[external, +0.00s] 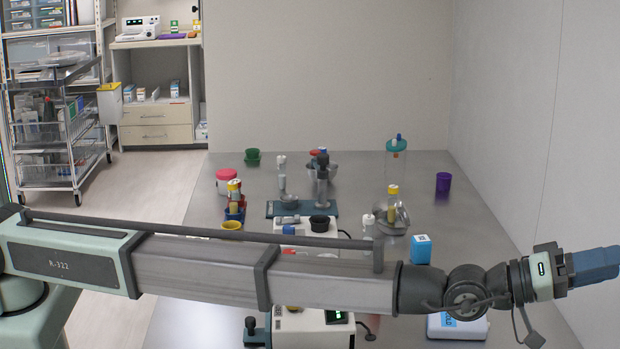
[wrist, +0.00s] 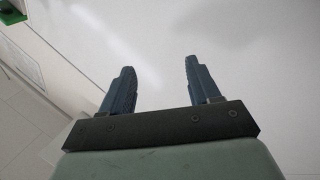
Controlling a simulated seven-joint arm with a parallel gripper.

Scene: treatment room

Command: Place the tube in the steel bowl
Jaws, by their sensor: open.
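My gripper (external: 604,265) is at the far right of the external view, at the end of the outstretched arm. In the wrist view my gripper (wrist: 160,82) is open, with nothing between its two blue fingers and only a pale surface beyond. A steel bowl (external: 333,171) stands toward the back of the table, partly hidden by a dark upright device. Another metal bowl-like thing (external: 396,222) is at the right, near a yellow-capped container (external: 393,194). A white-capped tube-like thing (external: 282,176) stands left of the back bowl. I cannot tell which thing is the tube.
My arm crosses the front of the table and hides part of it. A purple cup (external: 443,182), a blue box (external: 421,249) and a teal-lidded jar (external: 396,158) stand at the right. A pink-lidded jar (external: 227,181) and green cup (external: 253,157) stand at the left.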

